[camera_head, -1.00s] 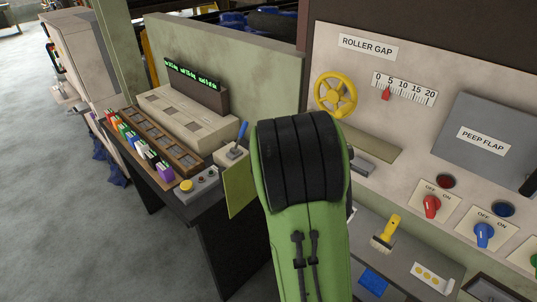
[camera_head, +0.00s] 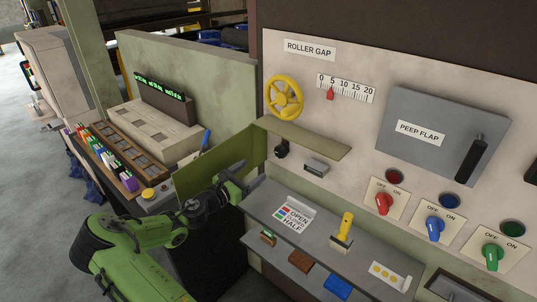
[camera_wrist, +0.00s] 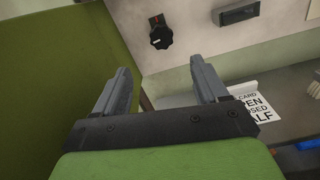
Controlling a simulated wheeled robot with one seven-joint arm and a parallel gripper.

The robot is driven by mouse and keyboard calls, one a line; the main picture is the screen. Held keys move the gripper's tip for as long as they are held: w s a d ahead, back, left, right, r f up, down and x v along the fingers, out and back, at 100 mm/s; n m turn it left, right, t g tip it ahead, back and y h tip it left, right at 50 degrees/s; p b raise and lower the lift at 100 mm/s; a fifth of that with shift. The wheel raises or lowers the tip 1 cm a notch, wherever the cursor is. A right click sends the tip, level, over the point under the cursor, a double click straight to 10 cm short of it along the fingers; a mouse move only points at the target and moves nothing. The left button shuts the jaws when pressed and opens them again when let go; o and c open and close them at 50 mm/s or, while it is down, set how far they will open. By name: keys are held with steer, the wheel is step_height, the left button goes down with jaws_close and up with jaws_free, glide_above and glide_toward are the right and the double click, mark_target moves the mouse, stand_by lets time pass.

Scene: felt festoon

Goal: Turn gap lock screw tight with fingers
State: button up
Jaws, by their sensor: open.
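A small black knob (camera_head: 281,149), which looks like the gap lock screw, sits on the cream panel under a narrow olive ledge (camera_head: 310,138). In the wrist view the knob (camera_wrist: 160,37) is round with a pale pointer line, and a small red-marked plate is just above it. My gripper (camera_head: 254,183) is below and left of the knob in the head view. In the wrist view my gripper (camera_wrist: 160,68) is open, with nothing between its fingers. The knob shows beyond the fingertips, roughly centred between them, and is not touched.
The yellow handwheel (camera_head: 284,98) and the gap scale (camera_head: 345,88) are above the ledge. A grey block (camera_head: 316,168) is right of the knob. A shelf below holds a card (camera_head: 294,216) and a yellow-handled brush (camera_head: 344,232). An olive panel (camera_head: 222,160) stands close left.

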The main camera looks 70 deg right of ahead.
mark_target(279, 152)
steer(key=x, duration=1.4)
steer(key=shift+s, duration=0.15)
steer(key=c, duration=1.1)
steer(key=shift+o, duration=0.2)
